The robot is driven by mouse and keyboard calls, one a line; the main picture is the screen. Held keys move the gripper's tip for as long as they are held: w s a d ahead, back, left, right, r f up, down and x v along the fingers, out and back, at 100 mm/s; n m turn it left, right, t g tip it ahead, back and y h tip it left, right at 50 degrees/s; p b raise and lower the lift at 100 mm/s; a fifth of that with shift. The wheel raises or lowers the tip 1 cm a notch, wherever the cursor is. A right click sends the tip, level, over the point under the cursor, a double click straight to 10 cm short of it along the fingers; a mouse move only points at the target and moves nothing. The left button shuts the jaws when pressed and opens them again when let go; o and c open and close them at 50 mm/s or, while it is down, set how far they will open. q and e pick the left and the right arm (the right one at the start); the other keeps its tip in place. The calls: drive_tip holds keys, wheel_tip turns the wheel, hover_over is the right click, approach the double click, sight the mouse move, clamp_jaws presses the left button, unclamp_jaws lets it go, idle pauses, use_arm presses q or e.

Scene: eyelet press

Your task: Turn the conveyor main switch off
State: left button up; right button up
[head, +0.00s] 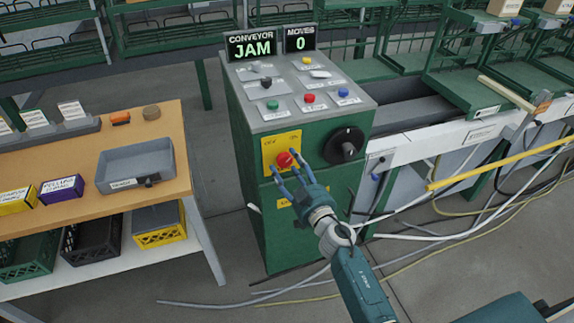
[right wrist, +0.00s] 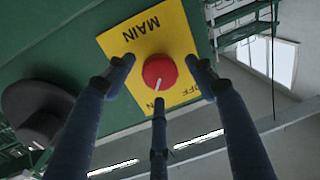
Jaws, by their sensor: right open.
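The conveyor main switch is a red round knob (head: 284,159) on a yellow plate (head: 270,150), on the front of the green control cabinet (head: 300,205). In the right wrist view the red knob (right wrist: 158,70) has a white mark near its lower edge. The yellow plate (right wrist: 122,32) reads MAIN and OFF, upside down there. My right gripper (head: 284,170) is open just in front of the knob. In the right wrist view its fingers (right wrist: 160,76) are spread around the knob's outline; contact cannot be told. My left gripper is not in view.
A large black rotary knob (head: 343,146) sits right of the switch. The cabinet top has several coloured buttons; the conveyor display (head: 251,46) reads JAM. A wooden workbench (head: 170,115) stands left. A yellow rail (head: 500,165) and cables lie right.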

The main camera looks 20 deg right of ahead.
drive_tip(key=shift+w, duration=0.6)
drive_tip(key=c, duration=1.1)
